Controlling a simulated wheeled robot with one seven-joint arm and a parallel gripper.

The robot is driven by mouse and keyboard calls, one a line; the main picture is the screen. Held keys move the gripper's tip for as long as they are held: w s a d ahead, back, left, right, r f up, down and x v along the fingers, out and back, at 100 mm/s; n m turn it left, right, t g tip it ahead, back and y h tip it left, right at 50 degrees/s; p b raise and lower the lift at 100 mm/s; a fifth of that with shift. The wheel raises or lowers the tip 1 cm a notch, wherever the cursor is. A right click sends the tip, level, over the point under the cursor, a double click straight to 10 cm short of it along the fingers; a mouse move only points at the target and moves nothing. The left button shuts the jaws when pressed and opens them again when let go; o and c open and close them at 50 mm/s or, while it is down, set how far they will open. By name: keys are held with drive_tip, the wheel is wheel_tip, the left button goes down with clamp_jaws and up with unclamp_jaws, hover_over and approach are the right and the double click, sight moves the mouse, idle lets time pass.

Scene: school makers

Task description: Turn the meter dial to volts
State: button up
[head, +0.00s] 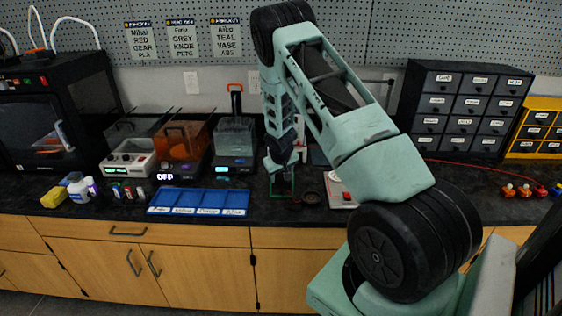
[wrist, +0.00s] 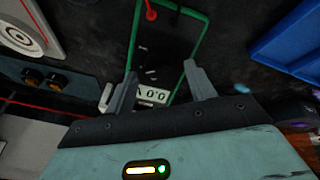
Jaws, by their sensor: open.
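The meter (wrist: 172,50) lies face up on the dark counter, a dark body with a green rim. In the wrist view its lit display (wrist: 152,95) shows upside down between my fingers, with zeros and a partly covered letter that looks like a V. I cannot make out the dial's pointer. A red plug (wrist: 151,14) sits at the meter's far end. My gripper (wrist: 160,72) is open above the meter, a finger near each long side. In the head view the meter (head: 284,187) is small and partly behind my gripper (head: 283,170).
A blue compartment tray (head: 198,211) lies left of the meter. Printers and a tinted box (head: 182,145) stand behind. Drawers (head: 460,107) are at the back right.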

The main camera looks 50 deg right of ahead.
drive_tip(key=b+v, duration=0.2)
drive_tip(key=v, duration=1.4)
drive_tip(key=shift+s+r, duration=0.15)
drive_tip(key=shift+r, duration=0.05)
drive_tip(key=shift+a, duration=0.1)
drive_tip(key=s+a+r+n+y, duration=0.2)
drive_tip(key=s+a+n, duration=0.1)
drive_tip(key=a, duration=1.2)
drive_tip(key=s+a+r+n+y, duration=0.2)
drive_tip(key=s+a, duration=0.1)
drive_tip(key=a, duration=1.1)
drive_tip(key=s+a+r+n+g, duration=0.1)
drive_tip(key=s+a+n, duration=0.2)
drive_tip(key=s+a, duration=0.4)
drive_tip(key=s+a+r+n+g, duration=0.1)
drive_tip(key=s+a+n+g, duration=0.1)
drive_tip(key=s+a, duration=0.5)
drive_tip(key=s+n, duration=0.1)
drive_tip(key=s, duration=0.5)
drive_tip(key=shift+s+r, duration=0.15)
drive_tip(key=shift+r, duration=0.1)
drive_tip(key=shift+s+n, duration=0.25)
drive_tip(key=shift+n, duration=0.05)
drive_tip(key=shift+c, duration=0.3)
